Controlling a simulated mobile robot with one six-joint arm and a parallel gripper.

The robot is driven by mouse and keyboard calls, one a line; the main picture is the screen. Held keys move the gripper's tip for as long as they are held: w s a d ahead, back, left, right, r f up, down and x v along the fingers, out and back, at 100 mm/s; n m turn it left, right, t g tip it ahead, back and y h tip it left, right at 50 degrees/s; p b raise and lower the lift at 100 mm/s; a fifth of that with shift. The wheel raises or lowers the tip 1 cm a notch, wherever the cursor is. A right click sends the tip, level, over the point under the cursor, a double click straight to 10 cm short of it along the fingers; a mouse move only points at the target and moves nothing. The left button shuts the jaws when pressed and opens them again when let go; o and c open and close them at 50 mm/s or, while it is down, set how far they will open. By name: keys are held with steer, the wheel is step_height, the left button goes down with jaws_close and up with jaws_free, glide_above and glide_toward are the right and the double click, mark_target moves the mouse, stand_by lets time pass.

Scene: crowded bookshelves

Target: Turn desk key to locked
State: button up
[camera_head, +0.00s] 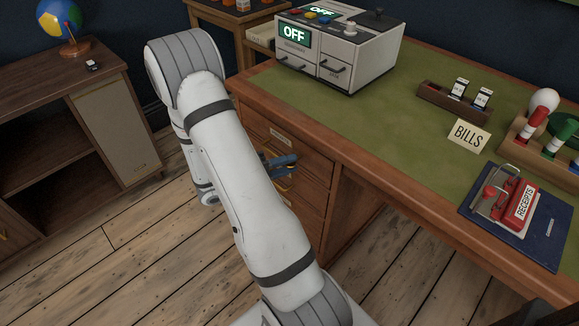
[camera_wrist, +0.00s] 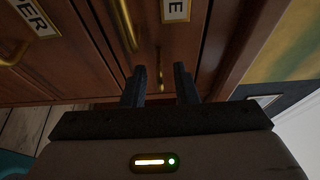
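The wooden desk (camera_head: 410,180) has a column of drawers (camera_head: 300,165) with brass fittings. My gripper (camera_head: 284,163) is low in front of these drawers, partly behind my arm in the head view. In the wrist view, its two dark fingers (camera_wrist: 160,76) point at the drawer fronts and stand apart. A thin upright brass piece (camera_wrist: 160,62), perhaps the key, shows in the gap between them. It seems clear of both fingers. Its shape is too small and dark to tell how it is turned. The key cannot be made out in the head view.
On the desktop are a control box (camera_head: 340,50) reading OFF, a BILLS card (camera_head: 468,135) and a blue folder (camera_head: 520,225). A shelf unit (camera_head: 75,130) stands left. Floor between is open.

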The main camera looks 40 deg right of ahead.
steer(key=shift+s+d, duration=0.2)
steer(key=shift+d, duration=0.35)
jaws_close()
steer(key=shift+a, duration=0.1)
